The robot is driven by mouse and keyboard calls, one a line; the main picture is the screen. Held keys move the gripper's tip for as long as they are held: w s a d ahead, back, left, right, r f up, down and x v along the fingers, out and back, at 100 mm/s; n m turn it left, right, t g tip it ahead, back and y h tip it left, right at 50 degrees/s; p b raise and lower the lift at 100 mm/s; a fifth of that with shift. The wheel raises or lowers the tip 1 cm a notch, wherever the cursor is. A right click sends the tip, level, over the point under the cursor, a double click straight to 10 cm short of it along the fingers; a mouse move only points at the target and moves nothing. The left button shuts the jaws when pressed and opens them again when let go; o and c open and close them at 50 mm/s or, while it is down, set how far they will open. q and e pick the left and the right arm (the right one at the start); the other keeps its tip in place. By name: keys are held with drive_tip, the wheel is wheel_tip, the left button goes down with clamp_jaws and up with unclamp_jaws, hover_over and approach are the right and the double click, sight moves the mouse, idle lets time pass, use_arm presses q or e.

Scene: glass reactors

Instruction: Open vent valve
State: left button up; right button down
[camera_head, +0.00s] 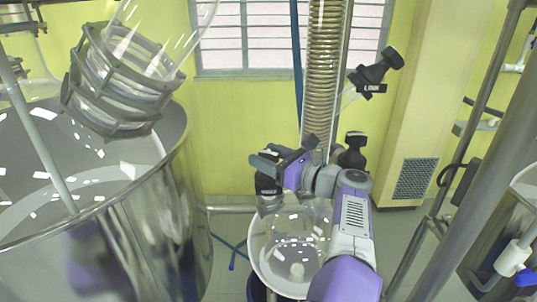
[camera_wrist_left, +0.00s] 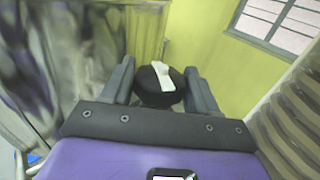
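In the head view my left gripper (camera_head: 268,164) reaches leftward over a black valve knob (camera_head: 267,185) on top of a clear glass vessel (camera_head: 292,235). In the left wrist view, the round black knob (camera_wrist_left: 158,92), with a white mark on top, sits between the two grey fingers of my left gripper (camera_wrist_left: 160,84). The fingers flank it closely, and I see no clear gap on either side. The lower part of the knob and its stem are hidden by the gripper. No label shows which knob is the vent valve. My right gripper is not in view.
A coiled glass condenser (camera_head: 325,75) rises just behind my left gripper. Other black valve knobs stand right of it, one upper (camera_head: 375,73) and one lower (camera_head: 352,152). A large steel vessel (camera_head: 175,215) fills the left. Metal frame posts (camera_head: 478,175) stand at right.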

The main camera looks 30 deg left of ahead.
sight(277, 161)
use_arm(q)
drive_tip(key=shift+o, duration=0.6)
drive_tip(key=shift+s+d, duration=0.2)
drive_tip(key=shift+d, duration=1.15)
drive_tip(key=shift+s+d, duration=0.2)
drive_tip(key=shift+d, duration=1.1)
drive_tip(key=shift+s+d, duration=0.2)
drive_tip(key=shift+d, duration=1.15)
